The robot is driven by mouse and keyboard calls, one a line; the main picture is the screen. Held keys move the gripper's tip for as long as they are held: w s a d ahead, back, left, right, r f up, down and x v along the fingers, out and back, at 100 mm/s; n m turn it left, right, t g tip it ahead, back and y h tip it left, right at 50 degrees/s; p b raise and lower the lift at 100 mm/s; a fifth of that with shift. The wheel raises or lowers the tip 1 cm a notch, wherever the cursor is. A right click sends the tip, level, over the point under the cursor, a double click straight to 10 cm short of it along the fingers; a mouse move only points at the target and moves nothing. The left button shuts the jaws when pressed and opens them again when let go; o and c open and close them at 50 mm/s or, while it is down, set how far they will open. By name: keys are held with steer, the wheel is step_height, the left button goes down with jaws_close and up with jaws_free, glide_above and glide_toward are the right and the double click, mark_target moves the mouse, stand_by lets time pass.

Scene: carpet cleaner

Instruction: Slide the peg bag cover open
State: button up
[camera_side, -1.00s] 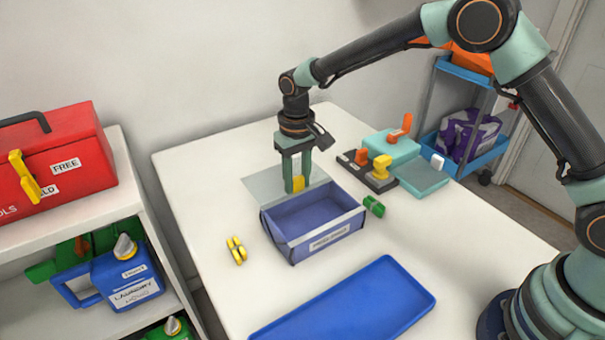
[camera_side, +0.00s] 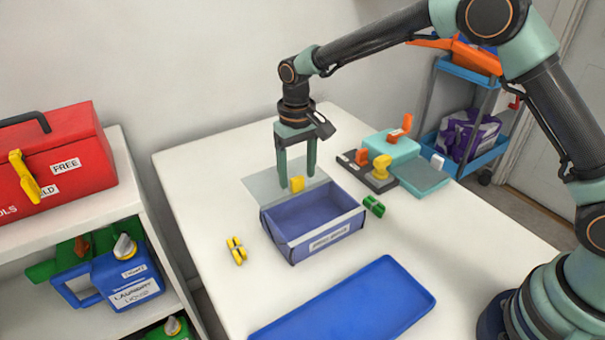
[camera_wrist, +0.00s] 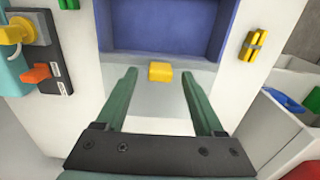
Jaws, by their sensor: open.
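The peg bag (camera_side: 318,223) is a blue-purple open-topped box with a label on its front. Its cover (camera_side: 262,180) is a clear grey sheet lying out behind the box, leaving the inside in view. A yellow tab (camera_side: 297,184) stands on the cover near the box's back edge. The wrist view also shows the tab (camera_wrist: 160,72), the cover (camera_wrist: 150,105) and the bag (camera_wrist: 165,25). My gripper (camera_side: 296,178) is open, pointing down over the cover. In the wrist view its fingers (camera_wrist: 159,75) lie on either side of the tab, apart from it.
A yellow peg (camera_side: 236,250) lies left of the bag and a green peg (camera_side: 373,206) right of it. A blue tray (camera_side: 345,300) lies in front. A dark board with orange and yellow knobs (camera_side: 368,172) and a teal device (camera_side: 415,170) stand at the right.

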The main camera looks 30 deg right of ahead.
steer(key=shift+r, duration=3.4)
steer(key=shift+r, duration=0.1)
steer(key=s+d+r+t, duration=0.4)
steer(key=s+d+r, duration=0.7)
steer(key=s+d, duration=0.15)
steer(key=s+d+f+t, duration=0.1)
steer(key=s+d+f, duration=0.1)
steer(key=s, duration=0.5)
steer(key=shift+s+d+t, duration=0.15)
steer(key=shift+s+t, duration=0.1)
steer(key=shift+t, duration=0.05)
